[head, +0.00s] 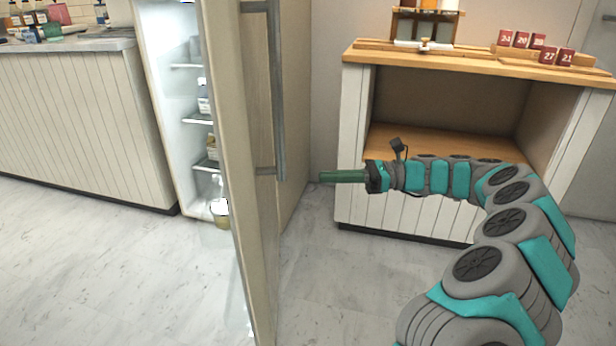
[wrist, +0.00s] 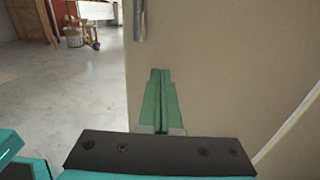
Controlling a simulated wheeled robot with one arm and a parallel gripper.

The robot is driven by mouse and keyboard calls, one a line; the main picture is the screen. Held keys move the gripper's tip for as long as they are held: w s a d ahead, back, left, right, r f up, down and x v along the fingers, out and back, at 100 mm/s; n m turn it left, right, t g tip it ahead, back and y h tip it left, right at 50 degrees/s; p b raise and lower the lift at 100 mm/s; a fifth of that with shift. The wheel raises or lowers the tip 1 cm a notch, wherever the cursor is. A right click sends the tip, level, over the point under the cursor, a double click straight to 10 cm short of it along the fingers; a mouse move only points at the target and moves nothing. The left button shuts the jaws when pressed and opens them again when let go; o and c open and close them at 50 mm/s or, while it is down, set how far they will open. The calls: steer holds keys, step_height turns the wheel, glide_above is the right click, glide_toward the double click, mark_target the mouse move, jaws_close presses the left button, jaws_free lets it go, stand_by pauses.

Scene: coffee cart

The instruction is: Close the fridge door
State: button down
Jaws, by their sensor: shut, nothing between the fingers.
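The fridge door (head: 257,120) stands open, seen nearly edge-on in the head view. Its grey bar handle (head: 278,100) runs up the outer face. Left of the door is the lit fridge interior (head: 190,125) with bottles and containers on shelves. My gripper (head: 322,177) is shut and empty, pointing left at the door's outer face, below and right of the handle's lower end. In the wrist view, the green fingers (wrist: 160,72) are together in front of the beige door face (wrist: 225,70), and the handle's end (wrist: 139,20) is above them. I cannot tell whether the fingertips touch the door.
A wood-topped cart (head: 465,70) with an open shelf stands behind my arm, with red numbered blocks (head: 522,40) on top. A white panelled counter (head: 80,120) with bottles is at the left. The marble floor (head: 120,270) left of the door is clear.

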mark_target(259, 179)
steer(key=a, duration=1.2)
steer(key=shift+w+a, duration=0.15)
steer(key=shift+a, duration=0.25)
